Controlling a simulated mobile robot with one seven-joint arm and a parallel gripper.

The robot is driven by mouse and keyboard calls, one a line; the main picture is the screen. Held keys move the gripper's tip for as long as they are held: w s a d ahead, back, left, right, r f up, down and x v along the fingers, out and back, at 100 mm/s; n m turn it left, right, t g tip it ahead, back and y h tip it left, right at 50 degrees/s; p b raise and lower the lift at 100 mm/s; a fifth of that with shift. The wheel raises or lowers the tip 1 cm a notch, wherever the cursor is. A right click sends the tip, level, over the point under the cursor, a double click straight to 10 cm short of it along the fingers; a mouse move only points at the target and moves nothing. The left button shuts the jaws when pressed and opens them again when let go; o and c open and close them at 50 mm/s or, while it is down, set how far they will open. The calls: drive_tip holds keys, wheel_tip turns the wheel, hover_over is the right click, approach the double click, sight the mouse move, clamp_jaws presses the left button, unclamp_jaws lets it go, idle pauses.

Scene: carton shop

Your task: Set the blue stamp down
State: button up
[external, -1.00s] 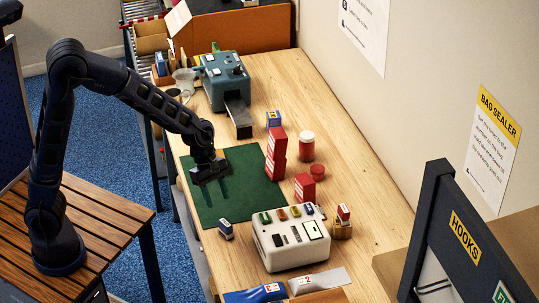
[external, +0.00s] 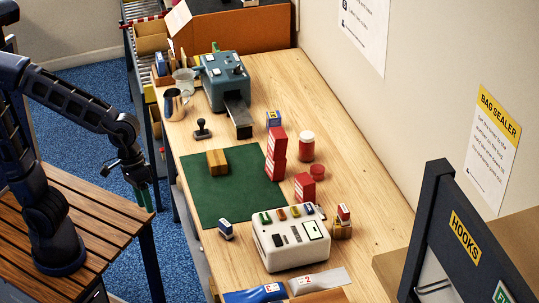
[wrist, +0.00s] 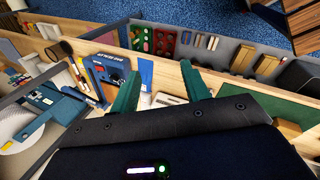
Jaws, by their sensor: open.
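A small blue-and-white block (external: 225,229), which looks like the blue stamp, rests on the wooden bench just off the front corner of the green mat (external: 215,200). It lies left of the white machine. My gripper (external: 143,197) hangs off the bench's left side, well apart from the block, with its green fingers pointing down. In the wrist view my gripper (wrist: 160,78) has its two fingers spread, with nothing held between them. I cannot pick out the blue block in the wrist view.
A wooden block (external: 218,162) sits on the mat. Red boxes (external: 276,155) line the mat's right edge. The white machine (external: 290,240) fills the front. The mat's front half is clear.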

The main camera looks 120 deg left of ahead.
drive_tip(key=s+d+r+m+y, duration=0.2)
drive_tip(key=s+d+r+m, duration=0.1)
drive_tip(key=s+d+m, duration=0.6)
drive_tip(key=shift+s+d+r+m+t, duration=0.15)
drive_tip(key=shift+s+r+m+t, duration=0.2)
drive_tip(key=shift+s+m, duration=1.5)
